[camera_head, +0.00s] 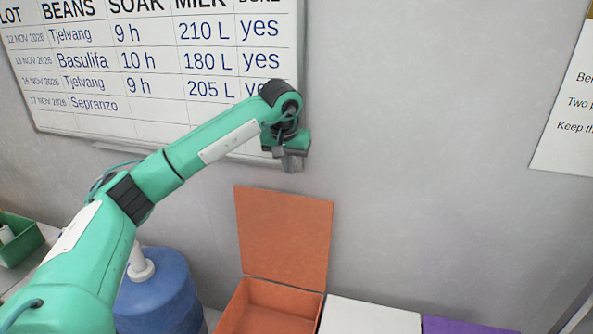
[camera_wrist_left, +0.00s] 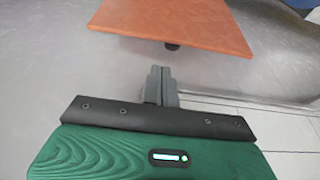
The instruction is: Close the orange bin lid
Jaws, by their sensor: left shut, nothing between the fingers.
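The orange bin (camera_head: 270,308) stands at the bottom centre of the head view, against the grey wall. Its orange lid (camera_head: 284,238) stands open and upright at the back, so the inside of the bin shows. My left gripper (camera_head: 292,162) is shut and empty, above the top edge of the lid and near the wall. In the left wrist view the shut fingers (camera_wrist_left: 161,86) point toward the orange lid (camera_wrist_left: 178,22), with a gap between them. My right gripper is in neither view.
A white box top (camera_head: 368,318) and a purple one (camera_head: 465,326) stand right of the bin. A blue water jug (camera_head: 158,295) stands to its left, beneath my left arm. A whiteboard (camera_head: 150,110) hangs behind the arm. A green tray (camera_head: 20,243) is at far left.

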